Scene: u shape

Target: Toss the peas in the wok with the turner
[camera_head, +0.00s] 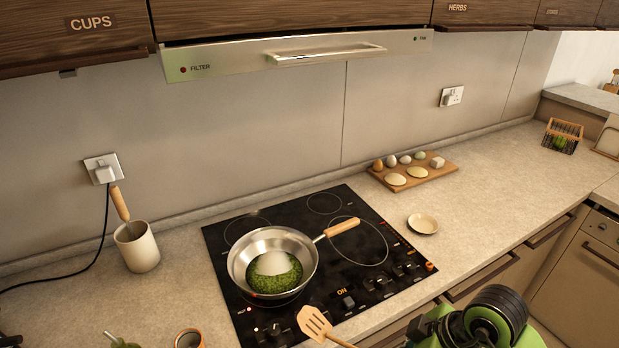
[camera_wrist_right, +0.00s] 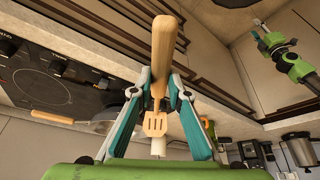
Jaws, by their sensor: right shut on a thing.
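A steel wok (camera_head: 300,241) with a wooden handle pointing right sits on the hob. Green peas (camera_head: 275,283) lie in its bottom, with a smooth pale patch behind them that I cannot identify. The wooden turner (camera_head: 315,322) has a slotted head, which is in front of the hob's near edge, apart from the wok. In the right wrist view my right gripper (camera_wrist_right: 160,84) is shut on the turner's handle (camera_wrist_right: 163,45). Its fingers are out of the head view. A green arm at the right of the wrist view looks like my left; its jaws (camera_wrist_right: 256,30) are unclear.
The black hob (camera_head: 347,212) has knobs along its front right. A utensil pot (camera_head: 138,249) stands left of it. A board (camera_head: 428,172) with eggs and a small dish (camera_head: 422,224) lie to the right. The hood (camera_head: 230,60) hangs above.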

